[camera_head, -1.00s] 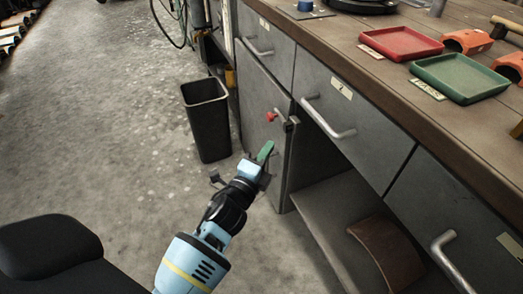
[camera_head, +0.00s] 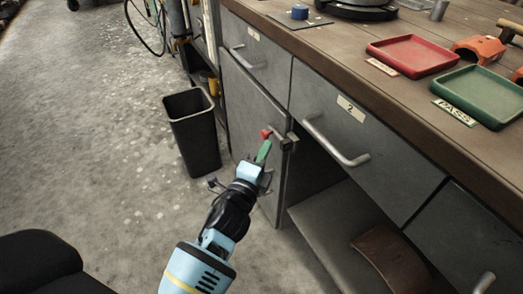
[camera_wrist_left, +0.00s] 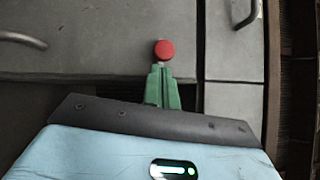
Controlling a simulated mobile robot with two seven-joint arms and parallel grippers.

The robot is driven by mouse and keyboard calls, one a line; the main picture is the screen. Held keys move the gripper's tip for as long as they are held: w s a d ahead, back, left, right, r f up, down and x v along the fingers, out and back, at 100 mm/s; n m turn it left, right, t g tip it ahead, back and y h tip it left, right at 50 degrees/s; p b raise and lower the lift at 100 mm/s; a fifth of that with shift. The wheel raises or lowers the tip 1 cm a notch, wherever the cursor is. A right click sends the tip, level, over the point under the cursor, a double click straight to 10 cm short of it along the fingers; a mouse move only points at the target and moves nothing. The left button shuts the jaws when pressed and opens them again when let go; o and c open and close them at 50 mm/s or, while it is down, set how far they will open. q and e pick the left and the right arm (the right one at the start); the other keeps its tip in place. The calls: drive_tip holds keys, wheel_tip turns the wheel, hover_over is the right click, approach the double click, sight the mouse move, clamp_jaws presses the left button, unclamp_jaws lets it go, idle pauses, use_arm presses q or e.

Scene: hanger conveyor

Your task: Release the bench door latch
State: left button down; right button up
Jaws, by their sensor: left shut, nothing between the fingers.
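The bench door (camera_head: 252,134) is a grey panel below the drawers. A red latch knob (camera_head: 266,134) sits near its upper right edge, with a dark latch piece and handle (camera_head: 289,142) beside it. My left gripper (camera_head: 263,152) has green fingers, shut and empty, with the tips just below the red knob. In the left wrist view the red knob (camera_wrist_left: 164,50) stands right beyond the closed green fingertips (camera_wrist_left: 161,68). I cannot tell whether they touch. My right gripper is not in view.
Drawer 2 (camera_head: 357,125) with its bar handle is right of the door, above an open shelf (camera_head: 330,215) holding a brown curved piece (camera_head: 391,259). A black bin (camera_head: 192,132) stands left of the door. Red (camera_head: 405,52) and green (camera_head: 482,93) trays lie on the bench.

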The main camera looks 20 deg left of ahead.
use_arm(q)
drive_tip(key=shift+w+a, duration=0.1)
drive_tip(key=shift+w, duration=0.05)
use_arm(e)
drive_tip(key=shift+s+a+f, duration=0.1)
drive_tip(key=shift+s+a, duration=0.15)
use_arm(q)
drive_tip(key=shift+r, duration=0.1)
drive_tip(key=w+a, duration=0.2)
drive_tip(key=a, duration=0.1)
drive_tip(key=shift+w+a, duration=0.15)
drive_tip(key=shift+w, duration=0.1)
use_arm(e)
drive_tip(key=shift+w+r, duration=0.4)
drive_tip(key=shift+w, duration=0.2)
